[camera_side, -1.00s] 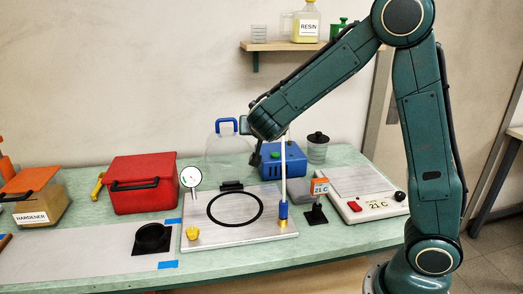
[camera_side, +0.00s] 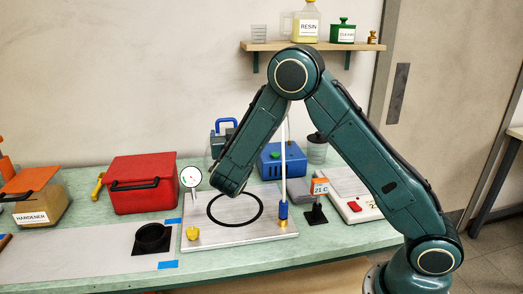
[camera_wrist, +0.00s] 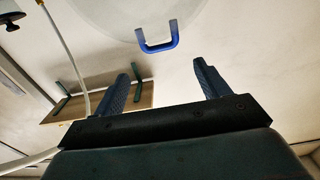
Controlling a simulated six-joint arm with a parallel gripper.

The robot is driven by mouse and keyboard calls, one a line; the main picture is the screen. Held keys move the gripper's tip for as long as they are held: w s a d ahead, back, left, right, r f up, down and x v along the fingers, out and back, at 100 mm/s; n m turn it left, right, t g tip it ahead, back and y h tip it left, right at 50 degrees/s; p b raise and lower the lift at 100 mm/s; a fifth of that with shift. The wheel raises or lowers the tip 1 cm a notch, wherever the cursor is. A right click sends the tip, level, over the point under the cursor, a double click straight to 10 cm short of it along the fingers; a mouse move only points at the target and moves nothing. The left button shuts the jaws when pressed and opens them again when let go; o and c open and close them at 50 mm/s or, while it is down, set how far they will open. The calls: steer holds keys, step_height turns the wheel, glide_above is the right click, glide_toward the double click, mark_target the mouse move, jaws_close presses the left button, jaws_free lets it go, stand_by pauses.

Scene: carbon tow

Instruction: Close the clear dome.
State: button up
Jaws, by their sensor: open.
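The clear dome (camera_wrist: 130,12) stands raised at the back of the plate, its blue handle (camera_side: 226,124) at the top in the side view. My arm hides most of the dome there. The blue handle (camera_wrist: 158,45) also shows in the wrist view, ahead of my gripper (camera_wrist: 167,65). My gripper's two fingers are open and empty. The handle lies between their lines, apparently beyond the tips.
The base plate (camera_side: 270,229) carries a black ring (camera_side: 236,220), a round gauge (camera_side: 191,177) and a yellow valve (camera_side: 193,233). A white pole (camera_side: 284,150) rises just right of my wrist. A blue pump (camera_side: 290,160) stands behind. The wall shelf (camera_side: 345,46) hangs above.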

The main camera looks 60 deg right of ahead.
mark_target(227, 121)
steer(key=shift+x, duration=6.9)
steer(key=shift+s, duration=0.1)
steer(key=c, duration=1.1)
steer(key=shift+s+a, duration=0.1)
